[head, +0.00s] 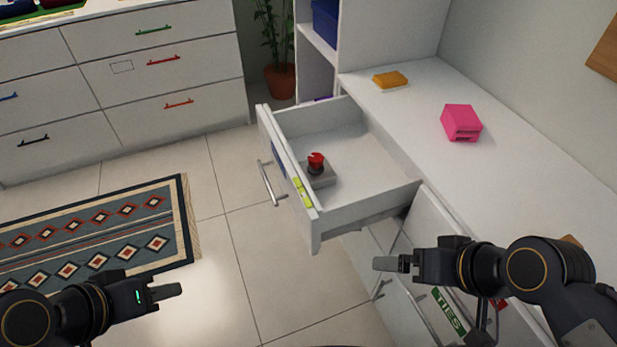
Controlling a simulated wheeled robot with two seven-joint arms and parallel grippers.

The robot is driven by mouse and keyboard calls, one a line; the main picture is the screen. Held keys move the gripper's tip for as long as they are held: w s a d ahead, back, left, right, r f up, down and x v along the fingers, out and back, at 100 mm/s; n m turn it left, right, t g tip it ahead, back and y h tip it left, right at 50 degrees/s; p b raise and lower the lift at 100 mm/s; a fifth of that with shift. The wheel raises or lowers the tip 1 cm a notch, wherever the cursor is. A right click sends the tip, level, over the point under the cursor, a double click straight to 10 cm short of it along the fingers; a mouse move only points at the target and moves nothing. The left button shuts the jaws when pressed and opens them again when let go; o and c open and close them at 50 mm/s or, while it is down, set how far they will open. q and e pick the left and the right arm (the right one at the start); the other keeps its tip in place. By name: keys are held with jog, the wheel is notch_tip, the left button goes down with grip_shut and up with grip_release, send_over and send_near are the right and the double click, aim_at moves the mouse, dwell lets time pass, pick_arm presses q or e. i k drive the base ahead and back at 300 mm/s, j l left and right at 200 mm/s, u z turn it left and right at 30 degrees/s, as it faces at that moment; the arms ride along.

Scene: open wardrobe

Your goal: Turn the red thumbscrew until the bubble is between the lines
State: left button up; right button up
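A red thumbscrew (316,162) stands on a small grey block (321,178) inside the open drawer (365,155), close to its front panel. A yellow-green level vial (302,191) sits at the drawer's front panel, beside the block. Its bubble and lines are too small to make out. My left gripper (168,291) is at the lower left above the floor, well away from the drawer. My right gripper (388,264) is to the right of and below the drawer front in the picture, apart from the thumbscrew. Both grippers show side-on and hold nothing visible; their finger gaps cannot be seen.
The white counter (430,90) carries a pink box (461,122) and an orange-yellow sponge-like block (390,79). The drawer's metal handle (269,184) sticks out over the tiled floor. A patterned rug (90,235) lies at left. A green "TIES" label (448,311) is below my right arm.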

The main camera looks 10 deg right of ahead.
aim_at(315, 160)
jog(key=i+l+u, duration=0.15)
jog(key=u, duration=0.3)
jog(key=i+l+u, duration=0.1)
jog(key=l+u, duration=0.15)
jog(key=u, duration=0.25)
